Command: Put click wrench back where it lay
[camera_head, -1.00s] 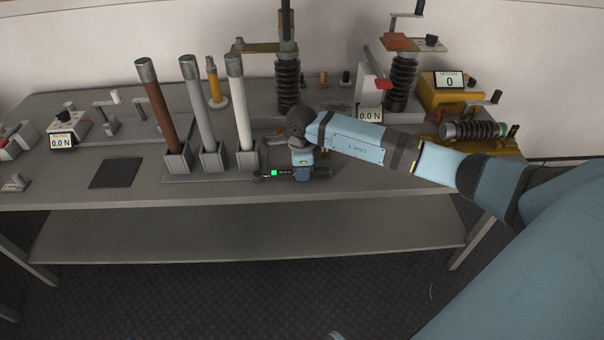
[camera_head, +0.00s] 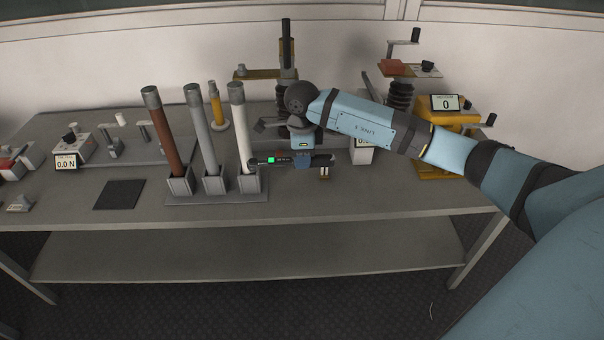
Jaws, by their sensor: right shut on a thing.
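The click wrench (camera_head: 283,160) is a dark, slim tool with a small lit green display near its left end. It lies level, left to right, in the middle of the view. My right gripper (camera_head: 303,160) is shut on it near its middle, from above. The wrench appears held above the table (camera_head: 370,196), with its left end in front of the white tube's base. The gripper body and wrist hide part of the tool and what lies behind. My left gripper is not in view.
Red-brown, grey and white tubes (camera_head: 240,125) stand upright in a rack just left of the wrench. A ribbed insulator rig (camera_head: 286,60) stands behind my wrist. A yellow device (camera_head: 435,150) stands at right. A dark mat (camera_head: 119,195) lies at front left. The front right tabletop is clear.

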